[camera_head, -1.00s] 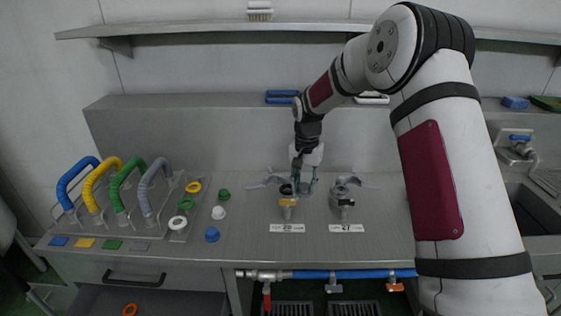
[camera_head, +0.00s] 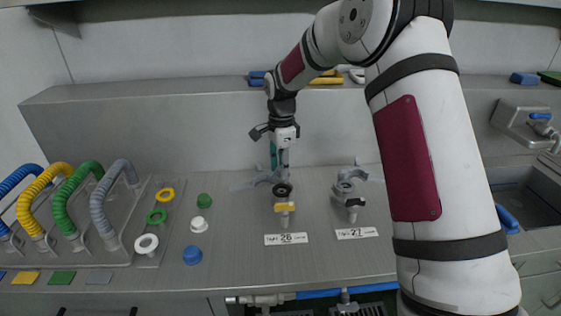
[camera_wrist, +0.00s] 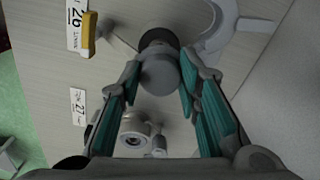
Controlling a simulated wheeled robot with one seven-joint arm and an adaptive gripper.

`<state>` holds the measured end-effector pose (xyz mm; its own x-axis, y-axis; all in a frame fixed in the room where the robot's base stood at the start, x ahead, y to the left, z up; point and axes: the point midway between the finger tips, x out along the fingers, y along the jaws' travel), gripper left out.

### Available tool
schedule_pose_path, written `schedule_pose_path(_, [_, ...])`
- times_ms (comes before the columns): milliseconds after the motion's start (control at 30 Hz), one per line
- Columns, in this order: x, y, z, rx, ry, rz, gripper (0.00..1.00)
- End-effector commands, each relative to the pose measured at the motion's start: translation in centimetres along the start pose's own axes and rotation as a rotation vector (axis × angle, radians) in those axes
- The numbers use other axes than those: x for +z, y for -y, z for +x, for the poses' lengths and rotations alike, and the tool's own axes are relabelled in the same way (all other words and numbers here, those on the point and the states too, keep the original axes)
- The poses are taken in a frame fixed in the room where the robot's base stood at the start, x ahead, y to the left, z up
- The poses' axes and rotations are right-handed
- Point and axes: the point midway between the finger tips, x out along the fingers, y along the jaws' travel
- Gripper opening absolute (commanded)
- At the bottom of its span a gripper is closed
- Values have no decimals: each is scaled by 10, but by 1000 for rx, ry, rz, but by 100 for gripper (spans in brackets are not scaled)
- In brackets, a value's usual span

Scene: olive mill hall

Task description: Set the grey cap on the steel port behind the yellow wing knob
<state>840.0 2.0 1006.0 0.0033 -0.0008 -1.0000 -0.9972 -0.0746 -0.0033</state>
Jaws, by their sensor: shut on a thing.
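My gripper (camera_wrist: 160,88) is shut on a grey cap (camera_wrist: 160,72), a short cylinder between the teal finger pads. In the head view my gripper (camera_head: 280,160) points down just behind the first steel port (camera_head: 283,190), which has a dark round mouth. The yellow wing knob (camera_head: 285,207) sits in front of that port, above the "26" label; it also shows in the wrist view (camera_wrist: 89,35). In the wrist view the cap partly overlaps the port's dark rim (camera_wrist: 158,37). I cannot tell whether they touch. The cap is not clear in the head view.
A second steel port (camera_head: 350,187) with a dark knob stands right of it, by the "27" label (camera_head: 357,233). Loose blue, white and green caps (camera_head: 192,256) and coloured rings (camera_head: 157,217) lie left. Hose handles (camera_head: 112,195) stand far left. The bench front centre is clear.

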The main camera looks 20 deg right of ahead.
Motion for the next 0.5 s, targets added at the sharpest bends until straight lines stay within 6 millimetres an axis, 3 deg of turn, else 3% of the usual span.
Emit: schedule_pose_path(500, [0, 0, 38, 2, 0, -2, 5])
